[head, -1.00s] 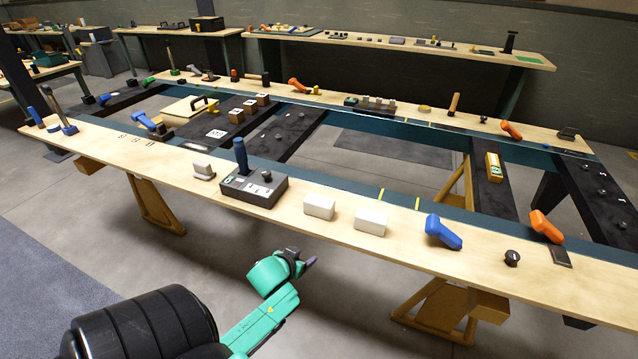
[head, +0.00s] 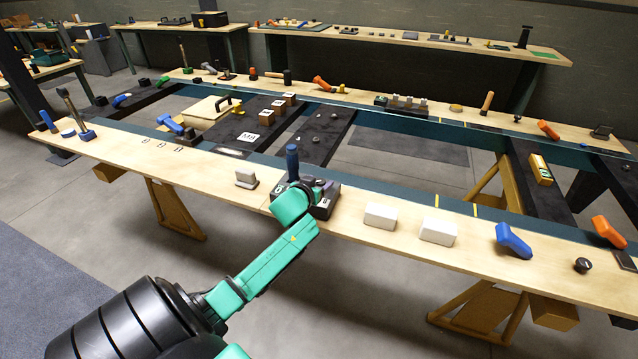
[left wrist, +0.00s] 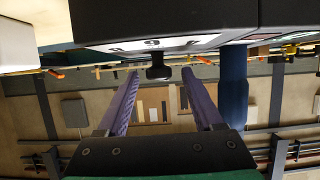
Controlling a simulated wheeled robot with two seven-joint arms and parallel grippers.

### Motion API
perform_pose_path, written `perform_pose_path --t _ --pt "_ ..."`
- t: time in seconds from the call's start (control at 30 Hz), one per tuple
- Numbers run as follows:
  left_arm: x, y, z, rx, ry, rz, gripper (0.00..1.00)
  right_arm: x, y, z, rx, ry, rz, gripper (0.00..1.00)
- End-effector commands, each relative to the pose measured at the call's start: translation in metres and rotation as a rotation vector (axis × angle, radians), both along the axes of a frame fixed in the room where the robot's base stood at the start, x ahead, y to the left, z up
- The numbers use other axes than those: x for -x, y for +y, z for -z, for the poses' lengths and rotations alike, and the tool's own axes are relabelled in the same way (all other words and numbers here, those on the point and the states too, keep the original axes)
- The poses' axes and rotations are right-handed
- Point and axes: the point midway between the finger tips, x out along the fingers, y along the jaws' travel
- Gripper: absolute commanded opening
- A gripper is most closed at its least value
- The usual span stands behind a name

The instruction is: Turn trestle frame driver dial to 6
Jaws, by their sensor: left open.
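The driver is a dark box (head: 322,208) with pale labels and an upright blue lever (head: 292,162), on the near long wooden rail. My left arm partly covers it in the head view. In the left wrist view the driver's dark body (left wrist: 165,18) fills the top, with a pale label strip below it. A black dial (left wrist: 158,73) shows under that strip. My left gripper (left wrist: 161,75) has its two purple fingers apart, with the dial between their tips; contact cannot be told. In the head view my left gripper (head: 318,187) is at the driver. The dial's setting is unreadable.
A small grey block (head: 245,180) stands left of the driver. Two white blocks (head: 380,216) (head: 438,231) stand to its right, then a blue handle (head: 512,240) and a black knob (head: 582,265). The blue lever (left wrist: 234,88) stands just right of my fingers in the wrist view.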

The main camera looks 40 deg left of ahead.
Motion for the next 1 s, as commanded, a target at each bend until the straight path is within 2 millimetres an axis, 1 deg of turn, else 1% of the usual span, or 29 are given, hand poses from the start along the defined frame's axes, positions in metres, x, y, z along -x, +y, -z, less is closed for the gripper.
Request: perform_pose_path --t 0.23,0.27,0.3,0.37,0.4,0.43,0.77,0.87,1.0 --pt "-0.002 0.001 0.001 0.0 0.0 0.001 0.68 0.0 0.008 0.001 -0.011 0.0 -0.002 0.5" --pt "-0.002 0.0 0.001 0.0 0.0 0.001 0.64 0.0 0.009 0.001 -0.012 0.001 -0.001 0.5" --pt "-0.002 0.0 0.001 0.0 0.0 0.001 0.49 0.001 0.011 0.001 -0.015 0.001 -0.001 0.5" --pt "-0.002 0.0 0.001 0.0 0.0 0.001 0.26 0.001 0.013 0.001 -0.017 0.001 -0.002 0.5" --pt "-0.002 0.0 0.001 0.0 0.0 0.001 0.11 0.001 0.013 0.001 -0.018 0.001 -0.002 0.5" --pt "-0.002 0.0 0.001 0.0 0.0 0.001 0.0 0.001 0.014 0.001 -0.019 0.001 -0.002 0.5" --pt "-0.002 -0.001 0.003 0.003 0.0 -0.025 0.0 0.002 0.012 0.006 -0.017 0.003 -0.003 0.5" --pt "-0.003 -0.002 0.004 0.006 -0.001 -0.06 0.0 0.002 0.011 0.011 -0.015 0.003 -0.002 0.5" --pt "-0.004 -0.003 0.007 0.007 -0.001 -0.136 0.0 0.002 0.009 0.023 -0.013 0.003 -0.002 0.5"
